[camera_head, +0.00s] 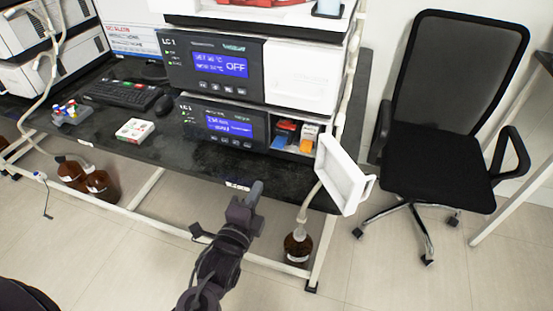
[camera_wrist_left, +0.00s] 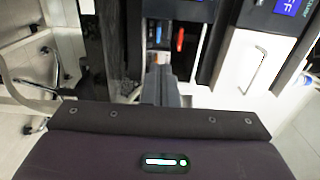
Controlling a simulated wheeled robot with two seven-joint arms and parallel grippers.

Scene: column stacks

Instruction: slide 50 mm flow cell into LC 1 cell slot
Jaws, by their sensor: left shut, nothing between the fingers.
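Two stacked modules are both marked LC 1, the upper one (camera_head: 213,66) and the lower one (camera_head: 210,118). The lower one has an open bay at its right, with blue (camera_head: 281,138), orange (camera_head: 307,146) and white (camera_head: 309,131) parts inside. I cannot tell which part is the 50 mm flow cell or the cell slot. My left gripper (camera_head: 257,187) is shut and empty, in front of the bench edge, below and left of the bay. In the left wrist view its fingers (camera_wrist_left: 160,82) point toward the bay, with a red part (camera_wrist_left: 180,39) inside. My right gripper is out of view.
A white door (camera_head: 344,174) hangs open right of the bay, jutting past the bench edge. The bench (camera_head: 190,160) is clear before the modules. A white box (camera_head: 135,131), mouse (camera_head: 164,104) and keyboard (camera_head: 122,93) lie left. A brown bottle (camera_head: 297,247) stands below; a chair (camera_head: 440,170) stands right.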

